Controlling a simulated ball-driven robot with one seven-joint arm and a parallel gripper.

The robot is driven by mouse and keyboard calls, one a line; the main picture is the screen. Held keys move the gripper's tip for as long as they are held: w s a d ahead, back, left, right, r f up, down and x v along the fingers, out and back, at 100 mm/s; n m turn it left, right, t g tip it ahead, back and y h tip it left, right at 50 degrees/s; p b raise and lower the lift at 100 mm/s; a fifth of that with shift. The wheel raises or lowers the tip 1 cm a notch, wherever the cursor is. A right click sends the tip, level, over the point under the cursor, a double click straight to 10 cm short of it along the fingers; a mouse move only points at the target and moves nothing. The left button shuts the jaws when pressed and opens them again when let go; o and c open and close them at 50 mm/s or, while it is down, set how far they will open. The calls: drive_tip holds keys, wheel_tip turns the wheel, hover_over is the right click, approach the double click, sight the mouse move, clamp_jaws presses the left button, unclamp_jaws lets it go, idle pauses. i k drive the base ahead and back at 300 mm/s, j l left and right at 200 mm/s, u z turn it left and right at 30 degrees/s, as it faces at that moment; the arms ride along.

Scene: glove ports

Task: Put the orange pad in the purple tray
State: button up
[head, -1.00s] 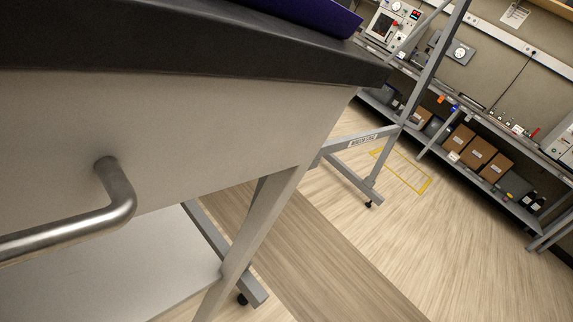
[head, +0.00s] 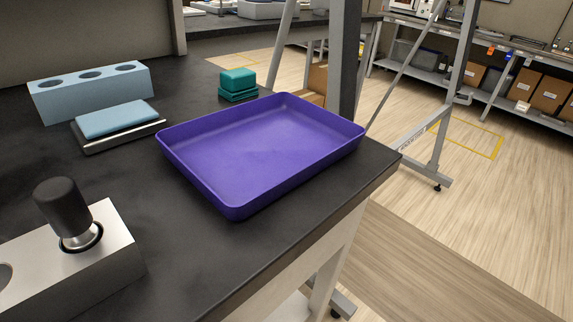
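The purple tray (head: 215,198) lies near the right corner of the dark table top in the head view. It is a shallow rectangle with raised walls, and its inside looks empty. No orange pad shows in the head view. My gripper is not in this view either, so I cannot see what it holds.
A metal block (head: 112,255) with a black-capped cylinder (head: 65,210) stands at the near left. Behind are a light-blue pad (head: 112,118) on a dark base, a pale-blue block with holes (head: 60,99) and teal blocks (head: 238,82). A grey frame post (head: 347,60) rises behind the tray.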

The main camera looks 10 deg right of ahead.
sight(267, 148)
drive_tip(key=i, duration=0.9)
